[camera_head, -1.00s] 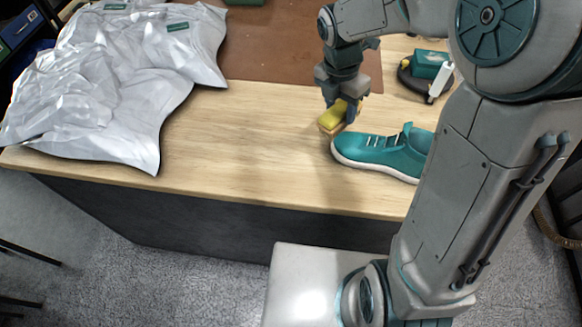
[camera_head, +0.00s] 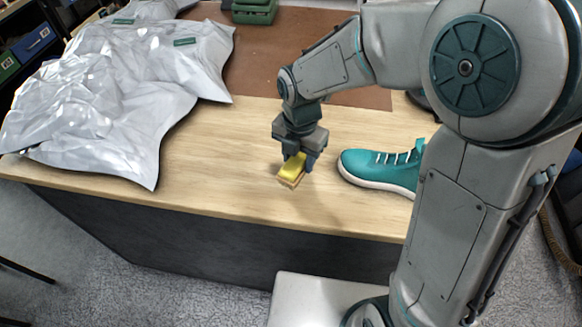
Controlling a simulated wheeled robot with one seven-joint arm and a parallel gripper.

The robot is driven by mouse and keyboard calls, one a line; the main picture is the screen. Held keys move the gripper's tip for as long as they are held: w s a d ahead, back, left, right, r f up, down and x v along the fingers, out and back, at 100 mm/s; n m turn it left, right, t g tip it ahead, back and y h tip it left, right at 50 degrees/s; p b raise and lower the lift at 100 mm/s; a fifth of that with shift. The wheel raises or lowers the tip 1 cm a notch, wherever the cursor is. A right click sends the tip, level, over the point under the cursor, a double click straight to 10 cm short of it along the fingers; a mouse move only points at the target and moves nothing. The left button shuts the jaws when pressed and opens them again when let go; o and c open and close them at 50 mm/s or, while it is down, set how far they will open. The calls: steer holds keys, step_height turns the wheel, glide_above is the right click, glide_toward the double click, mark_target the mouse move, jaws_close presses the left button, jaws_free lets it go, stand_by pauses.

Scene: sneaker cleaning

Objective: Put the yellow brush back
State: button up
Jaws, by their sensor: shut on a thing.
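The yellow brush (camera_head: 292,170) has a yellow top and a tan lower part. My gripper (camera_head: 297,165) points down and is shut on the yellow brush, near the middle of the wooden table (camera_head: 215,165). The brush is at or just above the table top; I cannot tell whether it touches. A teal sneaker (camera_head: 382,170) with a white sole stands on the table to the right of the brush, apart from it. Its right end is hidden behind my arm.
Crumpled silvery-white bags (camera_head: 120,95) cover the table's left part. A brown mat (camera_head: 268,50) lies at the back, with a green object (camera_head: 250,10) on its far side. The wood left of the brush is clear. The front table edge is close below it.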

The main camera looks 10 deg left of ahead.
steer(key=shift+a+f, duration=0.5)
steer(key=shift+a, duration=0.35)
steer(key=shift+f+p, duration=0.3)
steer(key=shift+f, duration=1.75)
steer(key=shift+f, duration=0.2)
steer(key=o, duration=0.9)
steer(key=shift+r, duration=0.1)
steer(key=shift+r, duration=0.1)
